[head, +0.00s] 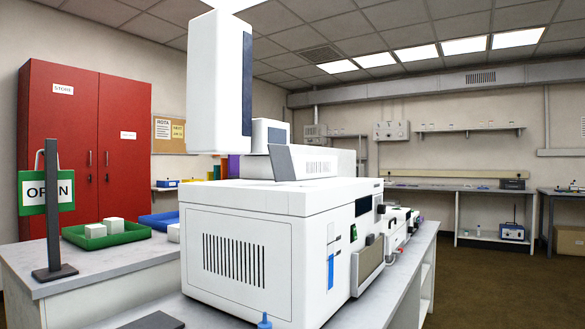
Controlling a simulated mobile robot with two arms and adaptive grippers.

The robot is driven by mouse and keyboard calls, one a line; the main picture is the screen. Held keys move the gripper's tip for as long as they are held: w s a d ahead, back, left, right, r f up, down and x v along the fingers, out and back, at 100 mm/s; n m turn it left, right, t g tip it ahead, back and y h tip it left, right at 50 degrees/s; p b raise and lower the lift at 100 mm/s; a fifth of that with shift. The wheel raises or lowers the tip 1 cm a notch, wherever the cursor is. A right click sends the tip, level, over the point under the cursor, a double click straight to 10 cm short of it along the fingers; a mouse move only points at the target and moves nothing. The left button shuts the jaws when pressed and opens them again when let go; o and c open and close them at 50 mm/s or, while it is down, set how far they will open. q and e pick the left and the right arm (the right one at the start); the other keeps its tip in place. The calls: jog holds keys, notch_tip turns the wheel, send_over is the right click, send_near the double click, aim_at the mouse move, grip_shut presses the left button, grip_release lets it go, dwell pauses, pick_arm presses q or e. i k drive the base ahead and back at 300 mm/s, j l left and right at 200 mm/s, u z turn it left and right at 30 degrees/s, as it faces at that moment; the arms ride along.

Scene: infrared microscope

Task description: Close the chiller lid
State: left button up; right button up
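A large white boxy instrument (242,262) with a slotted vent on its side stands on the bench in the middle of the head view. Its flat top (255,197) is level. A white housing with a grey slanted end (312,162) sits on top, and a tall white block with a dark side panel (217,85) rises above it. I cannot tell which part, if any, is the chiller or its lid, nor whether a lid is open. Neither of my grippers is in view.
A bench on the left holds an OPEN sign (47,193) on a dark stand and a green tray (90,236) with white blocks. A red cabinet (82,140) stands behind. Open brown floor (490,285) lies to the right, before the far benches.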

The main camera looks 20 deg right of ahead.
aim_at(280, 156)
jog(key=z, duration=0.4)
jog(key=k+z, duration=0.1)
jog(key=z, duration=0.25)
jog(key=l+z, duration=0.1)
jog(key=z, duration=0.3)
jog(key=k+z, duration=0.1)
jog(key=z, duration=0.25)
jog(key=j+z, duration=0.2)
jog(key=j, duration=0.35)
jog(key=k+j+z, duration=0.15)
jog(key=j, duration=0.4)
jog(key=j+z, duration=0.2)
jog(key=j, duration=0.4)
jog(key=k+j+z, duration=0.2)
jog(key=j, duration=0.3)
jog(key=k+j, duration=0.1)
jog(key=j, duration=0.35)
jog(key=k+j, duration=0.1)
jog(key=j, duration=0.35)
jog(key=k+j, duration=0.1)
jog(key=j, duration=0.3)
jog(key=k+j, duration=0.1)
jog(key=j, duration=0.8)
jog(key=l+u, duration=0.15)
jog(key=u, duration=0.35)
jog(key=l+u, duration=0.2)
jog(key=u, duration=0.3)
jog(key=l+u, duration=0.15)
jog(key=u, duration=0.35)
